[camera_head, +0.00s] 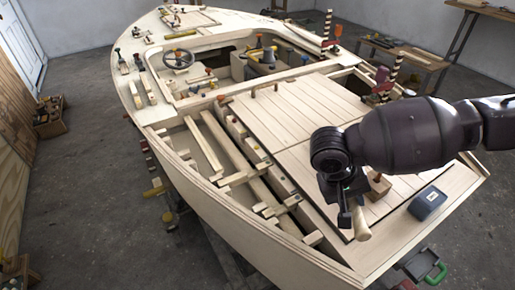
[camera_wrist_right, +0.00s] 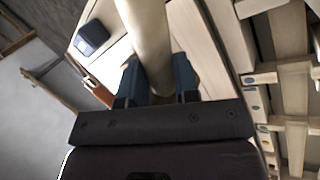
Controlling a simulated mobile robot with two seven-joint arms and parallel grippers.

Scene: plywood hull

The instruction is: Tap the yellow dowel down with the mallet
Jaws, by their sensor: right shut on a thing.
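My right gripper (camera_head: 347,205) is over the near right part of the planked deck, with its arm coming in from the right. It is shut on a pale wooden handle (camera_head: 361,224), which I take to be the mallet's. In the right wrist view the pale shaft (camera_wrist_right: 148,38) runs between the two blue-grey fingers (camera_wrist_right: 160,82). A brown wooden block (camera_head: 379,186) shows just beside the gripper; I cannot tell whether it is the mallet's head. I cannot pick out the yellow dowel for certain. My left gripper is not in view.
A blue box (camera_head: 427,203) lies on the deck right of the gripper. Two short brown pegs (camera_head: 276,87) stand at the deck's far edge. Open hull framing (camera_head: 232,160) lies to the left.

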